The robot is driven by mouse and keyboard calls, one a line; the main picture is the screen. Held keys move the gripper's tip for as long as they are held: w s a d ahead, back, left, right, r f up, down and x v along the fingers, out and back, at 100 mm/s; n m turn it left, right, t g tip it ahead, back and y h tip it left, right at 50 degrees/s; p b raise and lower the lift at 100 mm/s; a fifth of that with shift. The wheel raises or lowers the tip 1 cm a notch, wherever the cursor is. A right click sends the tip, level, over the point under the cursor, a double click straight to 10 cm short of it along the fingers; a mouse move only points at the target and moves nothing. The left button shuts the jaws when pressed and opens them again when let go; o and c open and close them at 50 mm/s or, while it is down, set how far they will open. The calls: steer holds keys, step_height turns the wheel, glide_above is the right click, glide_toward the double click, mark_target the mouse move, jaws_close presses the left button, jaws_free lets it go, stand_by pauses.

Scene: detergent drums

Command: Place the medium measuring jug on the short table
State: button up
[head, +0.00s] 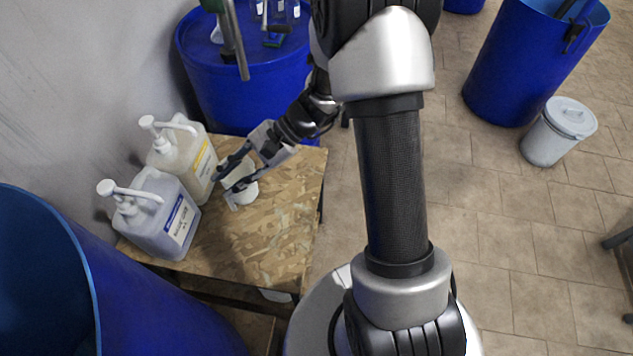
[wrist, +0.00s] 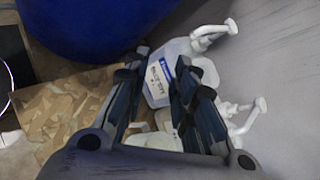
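A small white jug (head: 247,192) is at the short table (head: 270,222), which has a wood-chip board top. My gripper (head: 226,182) is at this jug, its two fingers spread to either side. In the wrist view a white body, seemingly the jug (wrist: 165,141), shows low between the fingers (wrist: 160,80). The fingers hide much of it. I cannot tell whether they press on it, or whether it rests on the board or is just above it.
Two pump canisters, one with a yellow label (head: 186,155) and one with a blue label (head: 158,218), stand at the table's left side by the wall. Blue drums stand behind (head: 243,95) and at the front left (head: 130,300). The table's right part is bare.

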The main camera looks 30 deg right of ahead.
steer(key=s+d+r+n+h, duration=0.2)
steer(key=s+r+n+h, duration=0.45)
steer(key=s+r, duration=0.45)
steer(key=s+d+r+n+t+h, duration=0.4)
steer(key=s+d+r+n+h, duration=0.1)
steer(key=s+d, duration=0.3)
steer(key=shift+s+r+n, duration=0.3)
steer(key=shift+r+n, duration=0.05)
steer(key=shift+n, duration=0.2)
steer(key=shift+d, duration=0.1)
